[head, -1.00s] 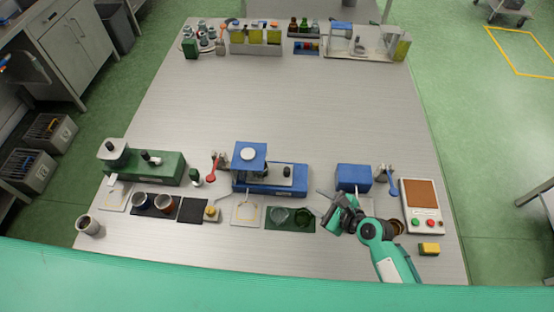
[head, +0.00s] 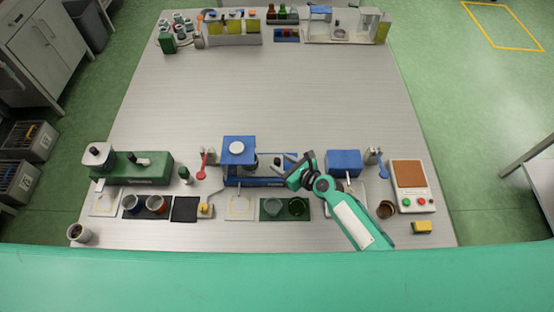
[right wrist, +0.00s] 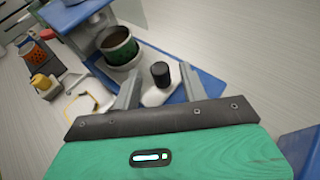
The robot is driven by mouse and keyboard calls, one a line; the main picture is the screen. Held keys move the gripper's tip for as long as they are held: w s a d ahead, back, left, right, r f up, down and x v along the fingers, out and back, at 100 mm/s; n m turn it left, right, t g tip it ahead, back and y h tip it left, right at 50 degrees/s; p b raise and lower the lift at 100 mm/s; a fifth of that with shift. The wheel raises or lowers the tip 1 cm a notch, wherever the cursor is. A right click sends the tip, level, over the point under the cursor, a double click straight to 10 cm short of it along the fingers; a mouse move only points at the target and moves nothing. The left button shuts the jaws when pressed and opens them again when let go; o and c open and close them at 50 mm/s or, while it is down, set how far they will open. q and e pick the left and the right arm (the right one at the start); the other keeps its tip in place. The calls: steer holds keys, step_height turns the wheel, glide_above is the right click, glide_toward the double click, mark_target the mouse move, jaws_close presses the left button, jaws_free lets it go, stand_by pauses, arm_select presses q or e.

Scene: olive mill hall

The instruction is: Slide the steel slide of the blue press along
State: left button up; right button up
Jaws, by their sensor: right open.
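The blue press (head: 238,151) stands at the front middle of the table, its blue base (head: 240,181) reaching to the right. Its pale steel slide (right wrist: 152,97) lies on the base and bears an upright black knob (right wrist: 160,74). A green cup with brown contents (right wrist: 118,48) stands at the slide's far end, close to the press head. My right gripper (head: 284,162) is over the right end of the base. It is open, and in the right wrist view its fingers (right wrist: 160,78) appear on either side of the knob, without visible contact. My left gripper is not in view.
A green press (head: 135,168) stands at left. A dark green mat (head: 285,216) with two glass bowls lies in front. The table's middle is clear.

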mark_target(278, 161)
steer(key=shift+x, duration=1.7)
jaws_close()
